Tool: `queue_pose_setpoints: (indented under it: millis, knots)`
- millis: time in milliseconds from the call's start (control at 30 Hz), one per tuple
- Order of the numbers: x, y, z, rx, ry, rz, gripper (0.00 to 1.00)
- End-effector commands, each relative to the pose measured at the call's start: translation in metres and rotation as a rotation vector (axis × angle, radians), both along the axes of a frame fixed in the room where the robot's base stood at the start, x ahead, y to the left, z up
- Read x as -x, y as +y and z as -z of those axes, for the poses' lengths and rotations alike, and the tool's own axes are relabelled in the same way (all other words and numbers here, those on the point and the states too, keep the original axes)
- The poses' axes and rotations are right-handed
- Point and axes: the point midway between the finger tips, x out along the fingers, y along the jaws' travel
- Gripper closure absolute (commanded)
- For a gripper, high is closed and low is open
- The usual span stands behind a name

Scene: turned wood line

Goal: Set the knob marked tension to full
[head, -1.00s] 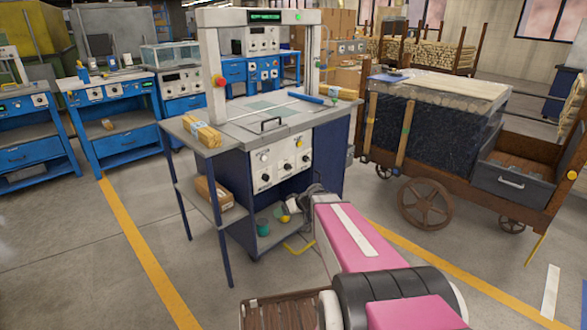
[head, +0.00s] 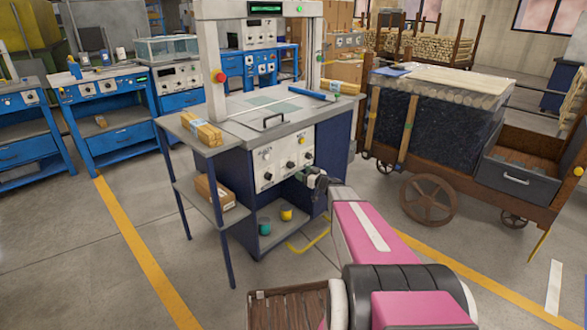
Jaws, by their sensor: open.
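A white control panel (head: 281,160) with several dark and light knobs is on the front of the blue machine cabinet (head: 325,150). Its labels are too small to read, so I cannot tell which knob is marked tension or where it points. My gripper (head: 308,179) is by the panel's lower right corner, small and dark at the end of my pink arm. It is open, and I see nothing held. I cannot tell whether it touches the panel.
A yellow cup (head: 286,215) and a teal cup (head: 264,226) stand on the cabinet's low shelf. A side shelf at left holds wooden sticks (head: 201,129) and a brown package (head: 214,191). A wooden cart (head: 430,200) stands at right. The floor at front left is clear.

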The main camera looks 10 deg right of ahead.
Motion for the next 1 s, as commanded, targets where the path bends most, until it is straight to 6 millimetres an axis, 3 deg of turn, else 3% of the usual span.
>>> queue_pose_setpoints:
  millis: [200,400,833,867,1000]
  knots:
    - [-0.035,0.023,0.001,-0.001,0.000,-0.001,0.37]
    - [-0.053,0.038,0.000,-0.001,0.001,-0.001,0.37]
    - [-0.059,0.043,0.000,-0.001,0.001,-0.001,0.37]
    - [-0.059,0.043,0.000,-0.001,0.001,-0.001,0.44]
    - [-0.059,0.043,0.000,-0.001,0.001,-0.001,0.87]
